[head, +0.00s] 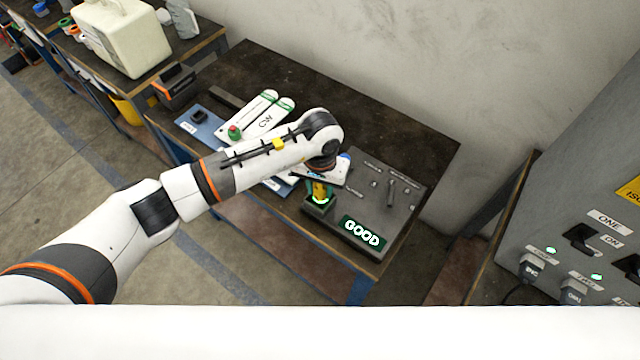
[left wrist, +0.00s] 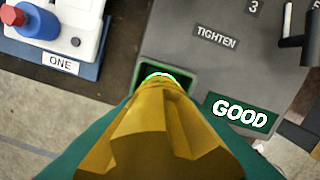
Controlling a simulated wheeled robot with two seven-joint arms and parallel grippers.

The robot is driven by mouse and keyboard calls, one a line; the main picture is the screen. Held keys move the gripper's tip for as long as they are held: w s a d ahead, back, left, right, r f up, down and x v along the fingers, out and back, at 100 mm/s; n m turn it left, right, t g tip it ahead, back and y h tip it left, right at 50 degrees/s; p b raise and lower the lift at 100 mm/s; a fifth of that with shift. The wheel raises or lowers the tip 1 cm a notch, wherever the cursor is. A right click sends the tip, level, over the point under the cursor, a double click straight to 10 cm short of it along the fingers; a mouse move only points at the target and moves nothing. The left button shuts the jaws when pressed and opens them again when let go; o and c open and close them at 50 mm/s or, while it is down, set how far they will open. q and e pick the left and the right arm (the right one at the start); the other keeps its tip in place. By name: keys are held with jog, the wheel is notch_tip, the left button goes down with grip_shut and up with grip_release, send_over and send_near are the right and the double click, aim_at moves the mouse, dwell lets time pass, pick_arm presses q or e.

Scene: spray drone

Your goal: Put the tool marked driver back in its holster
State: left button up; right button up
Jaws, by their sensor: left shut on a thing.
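My left gripper (head: 321,177) is shut on a yellow tool (head: 320,189), taken to be the driver; no mark on it is readable. The tool also fills the lower middle of the left wrist view (left wrist: 155,135). A glowing green-white ring shows at its far end. That end is at the square, green-edged holster (head: 316,208) on the left corner of the grey panel. In the left wrist view the holster opening (left wrist: 150,72) is partly covered by the tool. How deep the tool sits in it cannot be told. My right gripper is not in view.
The grey panel (head: 405,190) carries a lit GOOD sign (head: 362,232), a TIGHTEN label and small fittings. White-and-blue units lie left of it, one labelled ONE (left wrist: 61,61). The table's back right (head: 400,130) is clear. A grey cabinet with switches (head: 590,200) stands at right.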

pick_arm(q)
jog(key=shift+f, duration=0.15)
jog(key=o, duration=1.2)
jog(key=shift+r, duration=0.45)
notch_tip(320, 180, up, 11)
jog(key=b, duration=0.4)
jog(key=shift+f, duration=0.15)
jog(key=shift+r, duration=0.4)
